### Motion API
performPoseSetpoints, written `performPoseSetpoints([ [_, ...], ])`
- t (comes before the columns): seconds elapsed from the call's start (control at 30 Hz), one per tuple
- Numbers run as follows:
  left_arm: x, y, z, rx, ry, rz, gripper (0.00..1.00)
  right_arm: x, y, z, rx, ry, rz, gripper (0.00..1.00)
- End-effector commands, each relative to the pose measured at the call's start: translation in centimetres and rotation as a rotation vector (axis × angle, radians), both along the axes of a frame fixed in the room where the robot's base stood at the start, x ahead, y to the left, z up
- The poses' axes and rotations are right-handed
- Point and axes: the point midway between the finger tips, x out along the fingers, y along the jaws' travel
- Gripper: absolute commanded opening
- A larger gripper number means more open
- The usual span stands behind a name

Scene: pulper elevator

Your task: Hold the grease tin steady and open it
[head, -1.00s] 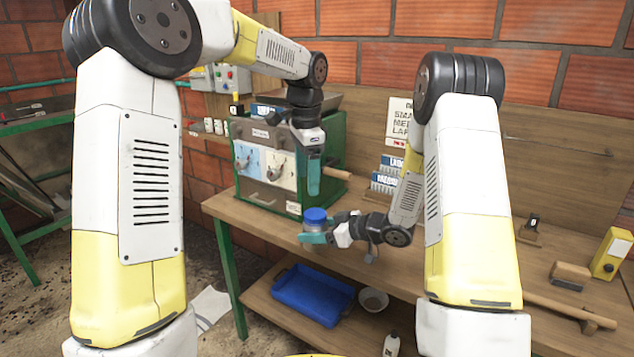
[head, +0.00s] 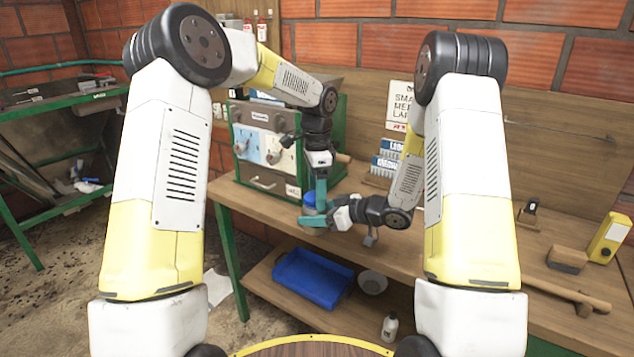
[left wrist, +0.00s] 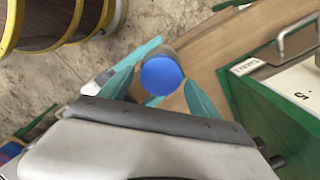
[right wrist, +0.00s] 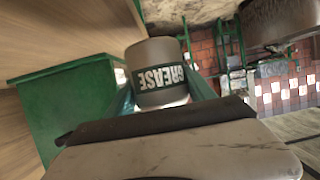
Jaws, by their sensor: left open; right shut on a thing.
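The grease tin (head: 309,208) is a small grey can with a blue lid, held over the bench's front edge. In the right wrist view it (right wrist: 158,68) shows a dark "GREASE" label, upside down in the picture. My right gripper (head: 313,222) is shut on the tin's body, a teal finger on each side. My left gripper (head: 318,193) points down from above. In the left wrist view its open fingers stand on either side of the blue lid (left wrist: 161,76). I cannot tell whether they touch it.
The green pulper machine (head: 275,140) stands on the wooden bench behind the tin. A blue tray (head: 313,279), a bowl (head: 372,284) and a small bottle (head: 390,327) are on the lower shelf.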

Motion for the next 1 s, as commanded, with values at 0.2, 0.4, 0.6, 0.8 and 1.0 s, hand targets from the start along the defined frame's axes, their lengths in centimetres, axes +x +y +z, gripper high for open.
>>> performPoseSetpoints([
  [0.2, 0.03, 0.02, -0.19, 0.000, -0.001, 0.000, 0.72, 0.02, 0.02, 0.06, 0.001, -0.002, 0.000, 0.00],
  [0.4, 0.02, 0.02, -0.17, 0.000, -0.001, 0.000, 0.47, 0.03, 0.03, 0.06, 0.001, -0.002, 0.000, 0.00],
  [0.6, 0.01, 0.01, -0.15, 0.000, -0.001, 0.000, 0.07, 0.03, 0.01, 0.06, 0.001, -0.002, 0.000, 0.00],
  [0.8, 0.04, -0.01, -0.13, 0.001, -0.002, 0.110, 0.05, 0.04, 0.01, 0.06, 0.000, -0.001, 0.000, 0.00],
  [1.0, 0.18, 0.00, -0.06, 0.000, -0.002, 0.537, 0.05, 0.05, 0.00, 0.06, 0.001, -0.001, -0.001, 0.00],
])
